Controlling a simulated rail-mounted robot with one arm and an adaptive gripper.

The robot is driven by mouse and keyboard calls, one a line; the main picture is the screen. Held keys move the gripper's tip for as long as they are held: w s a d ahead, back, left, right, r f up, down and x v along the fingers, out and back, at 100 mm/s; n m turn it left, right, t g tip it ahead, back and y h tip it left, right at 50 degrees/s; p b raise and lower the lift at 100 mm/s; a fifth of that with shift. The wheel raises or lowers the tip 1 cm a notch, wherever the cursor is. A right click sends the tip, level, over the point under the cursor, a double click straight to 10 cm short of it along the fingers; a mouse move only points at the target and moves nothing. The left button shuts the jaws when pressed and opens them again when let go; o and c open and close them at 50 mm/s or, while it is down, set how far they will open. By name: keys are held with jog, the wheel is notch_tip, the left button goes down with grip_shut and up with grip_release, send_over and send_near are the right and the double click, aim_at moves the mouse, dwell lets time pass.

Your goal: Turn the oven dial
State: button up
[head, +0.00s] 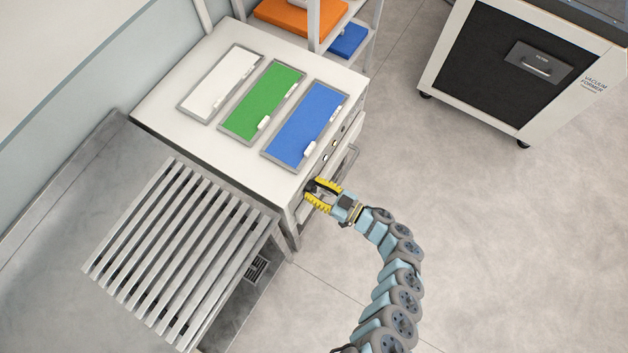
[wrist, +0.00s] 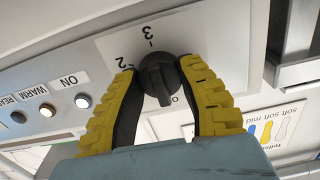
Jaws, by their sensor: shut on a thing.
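The oven (head: 172,88) is a white box at the upper left in the head view, with its control front facing right. The oven dial (wrist: 158,78) is a round black knob in the middle of the wrist view, on a light plate with the marks 2, 3 and 0 showing around it. My gripper (head: 318,190) is at the oven's front in the head view. In the wrist view my gripper (wrist: 162,88) has its yellow-ridged, black-padded fingers on both sides of the dial, shut on it. The dial's far underside is hidden.
Indicator lights (wrist: 82,100) marked ON, WARM and READY sit left of the dial. A metal handle (head: 350,165) juts out near my gripper. White, green (head: 262,102) and blue panels lie on top.

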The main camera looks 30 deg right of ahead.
jog(key=o, duration=1.3)
jog(key=shift+w+a, duration=0.1)
jog(key=shift+v, duration=6)
